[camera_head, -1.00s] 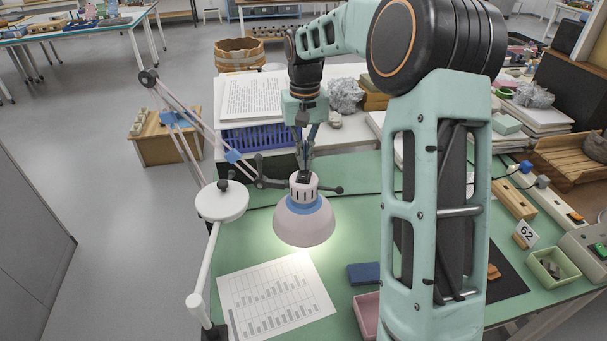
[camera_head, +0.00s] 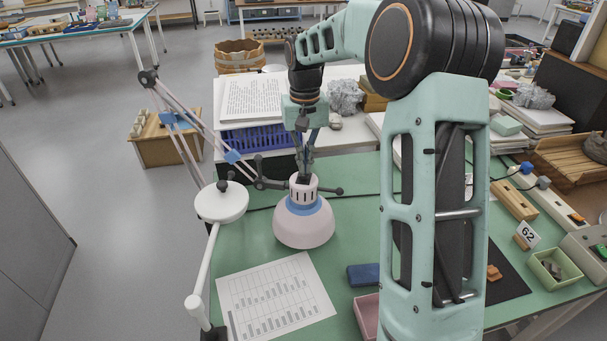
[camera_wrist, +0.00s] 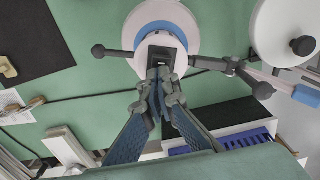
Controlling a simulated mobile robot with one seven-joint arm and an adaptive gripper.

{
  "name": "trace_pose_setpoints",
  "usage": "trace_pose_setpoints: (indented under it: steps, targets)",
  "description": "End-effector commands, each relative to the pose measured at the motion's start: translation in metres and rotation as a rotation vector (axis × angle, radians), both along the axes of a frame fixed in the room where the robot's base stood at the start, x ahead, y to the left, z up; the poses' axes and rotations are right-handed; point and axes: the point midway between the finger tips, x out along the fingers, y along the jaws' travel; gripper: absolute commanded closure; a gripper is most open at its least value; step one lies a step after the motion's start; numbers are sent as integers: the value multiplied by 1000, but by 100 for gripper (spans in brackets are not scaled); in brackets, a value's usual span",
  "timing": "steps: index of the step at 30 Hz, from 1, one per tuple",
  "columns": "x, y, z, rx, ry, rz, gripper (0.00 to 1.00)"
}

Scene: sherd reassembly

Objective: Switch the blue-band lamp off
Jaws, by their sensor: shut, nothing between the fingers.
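The blue-band lamp (camera_head: 304,222) has a pale pinkish shade with a blue ring (camera_head: 303,204) and a white slotted cap, on a jointed arm with blue clips. Its shade hangs over the green table, and no light shows below it. In the wrist view the lamp's cap with a dark switch (camera_wrist: 157,54) is seen from above. My gripper (camera_head: 304,170) is shut and empty, pointing down at the top of the cap. In the wrist view the fingertips (camera_wrist: 160,76) are right at the edge of the switch; I cannot tell whether they touch it.
A printed sheet (camera_head: 275,300) lies on the table in front of the lamp. A blue block (camera_head: 363,274) and a pink tray (camera_head: 367,315) are to its right. A white round lamp part (camera_head: 221,202) stands at the left, and a blue crate (camera_head: 259,138) is behind.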

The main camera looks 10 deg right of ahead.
Motion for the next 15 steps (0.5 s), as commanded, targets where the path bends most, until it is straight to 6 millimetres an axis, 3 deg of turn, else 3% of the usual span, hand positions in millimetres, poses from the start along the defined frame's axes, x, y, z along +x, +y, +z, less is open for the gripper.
trace_pose_setpoints:
  steps: [15]
  targets:
    - [0,0,43,-1,-2,0,100]
